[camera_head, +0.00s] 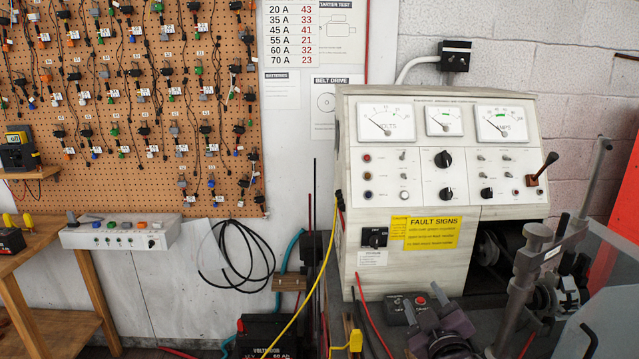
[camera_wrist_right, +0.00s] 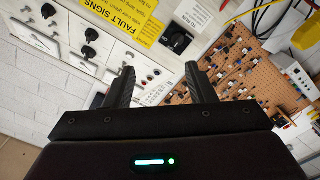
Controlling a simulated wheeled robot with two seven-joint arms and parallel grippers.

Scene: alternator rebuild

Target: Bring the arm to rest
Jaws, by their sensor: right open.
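My right gripper (camera_head: 424,304) is low in the head view, in front of the test bench (camera_head: 440,258). In the right wrist view the same gripper (camera_wrist_right: 160,68) has its two black fingers spread apart, with nothing between them. Beyond them is the white panel of the bench with its dark knobs and yellow fault-signs label (camera_wrist_right: 125,16). My left gripper is not in view.
A grey clamp stand with a lever (camera_head: 520,275) stands right of my right gripper. A black battery (camera_head: 265,335) and yellow and red cables are to the left. A pegboard of connectors (camera_head: 120,70) hangs on the left wall, above a wooden shelf (camera_head: 60,335).

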